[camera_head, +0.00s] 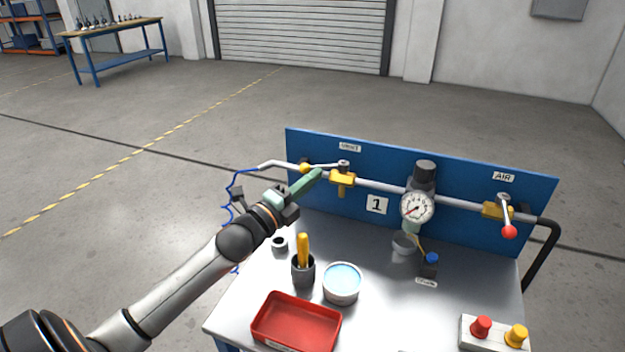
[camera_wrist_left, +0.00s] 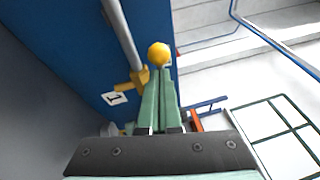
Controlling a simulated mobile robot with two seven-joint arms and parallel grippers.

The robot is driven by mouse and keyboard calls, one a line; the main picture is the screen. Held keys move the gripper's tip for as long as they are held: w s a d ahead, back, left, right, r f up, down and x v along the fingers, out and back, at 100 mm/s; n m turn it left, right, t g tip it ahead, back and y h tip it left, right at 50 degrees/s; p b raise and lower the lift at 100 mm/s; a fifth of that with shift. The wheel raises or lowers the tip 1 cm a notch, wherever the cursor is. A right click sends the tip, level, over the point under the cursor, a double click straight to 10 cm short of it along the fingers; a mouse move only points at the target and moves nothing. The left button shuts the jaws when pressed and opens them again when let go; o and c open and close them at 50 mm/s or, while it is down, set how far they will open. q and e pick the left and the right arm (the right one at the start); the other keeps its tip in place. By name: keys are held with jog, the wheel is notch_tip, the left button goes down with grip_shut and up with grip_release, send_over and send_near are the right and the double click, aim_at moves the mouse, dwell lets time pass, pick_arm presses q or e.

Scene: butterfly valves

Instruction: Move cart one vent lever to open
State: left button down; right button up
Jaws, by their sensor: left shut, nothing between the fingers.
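The vent valve (camera_head: 343,181) is a yellow body on the grey pipe, under a VENT label (camera_head: 350,147) on the blue panel of cart one. Its metal lever (camera_head: 325,165) points left, roughly along the pipe, and ends in a yellow knob (camera_head: 304,168). My left gripper (camera_head: 319,173) is shut and empty, its green fingertips just in front of the lever near the knob. In the left wrist view the knob (camera_wrist_left: 159,54) shows just beyond the closed fingertips (camera_wrist_left: 160,70); I cannot tell whether they touch. My right gripper is out of view.
A pressure gauge (camera_head: 417,207) and the AIR valve with a red-knobbed lever (camera_head: 508,231) sit to the right. The cart top holds a red tray (camera_head: 296,322), a round tin (camera_head: 342,284), a cup with a yellow handle (camera_head: 303,271) and a button box (camera_head: 494,333).

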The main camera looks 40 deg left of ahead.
aim_at(305, 169)
pick_arm(q)
jog(key=shift+w+a+m+h, duration=0.2)
jog(key=shift+a+m+h, duration=0.15)
jog(key=shift+h, duration=0.35)
jog(key=shift+w+a+m+g+h+b, duration=0.25)
jog(key=shift+m+h, duration=0.25)
jog(key=shift+h, duration=0.25)
jog(key=shift+w+a+m+g+h+b, duration=0.1)
jog(key=shift+a+m+g+h+b, duration=0.15)
jog(key=shift+m+h, duration=0.35)
jog(key=shift+w+a+n, duration=0.25)
jog(key=shift+w+a, duration=0.4)
jog(key=shift+a+r, duration=0.1)
jog(key=shift+a, duration=0.05)
